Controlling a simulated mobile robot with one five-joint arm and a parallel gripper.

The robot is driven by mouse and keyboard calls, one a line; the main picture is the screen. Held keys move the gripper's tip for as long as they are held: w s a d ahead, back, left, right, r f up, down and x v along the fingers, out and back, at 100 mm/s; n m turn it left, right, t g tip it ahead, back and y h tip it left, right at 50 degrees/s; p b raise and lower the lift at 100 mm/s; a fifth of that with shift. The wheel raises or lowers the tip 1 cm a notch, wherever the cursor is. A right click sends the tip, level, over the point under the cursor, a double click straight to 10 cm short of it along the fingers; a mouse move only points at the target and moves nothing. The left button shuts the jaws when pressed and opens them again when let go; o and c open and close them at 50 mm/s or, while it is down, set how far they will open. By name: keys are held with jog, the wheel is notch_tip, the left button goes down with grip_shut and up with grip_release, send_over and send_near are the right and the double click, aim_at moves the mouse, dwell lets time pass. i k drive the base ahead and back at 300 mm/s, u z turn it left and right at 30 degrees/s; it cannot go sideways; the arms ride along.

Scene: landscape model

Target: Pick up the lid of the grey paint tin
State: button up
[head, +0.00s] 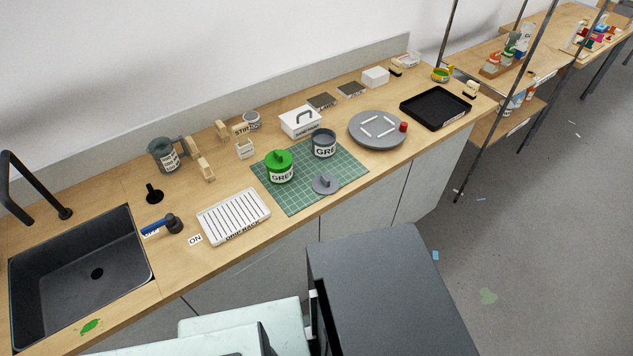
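The grey paint tin (324,146) stands upright and without a lid on the green cutting mat (345,180). Its white label is partly readable. A round grey lid (326,185) with a raised knob lies on the mat, in front of the grey tin and apart from it. A green paint tin (281,175) with a green knobbed lid (278,158) on top stands to the left on the same mat. I cannot make out my gripper in the head view; only parts of my body show at the bottom.
A white drip rack (233,216) lies left of the mat, near the sink (148,272). A grey turntable (378,142), a black tray (435,121) and a white box with a handle (300,136) stand around the mat. The counter's front edge is close to the lid.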

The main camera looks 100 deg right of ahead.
aim_at(323, 184)
jog(key=z, duration=0.05)
jog(key=k, duration=1.6)
jog(key=u, duration=0.1)
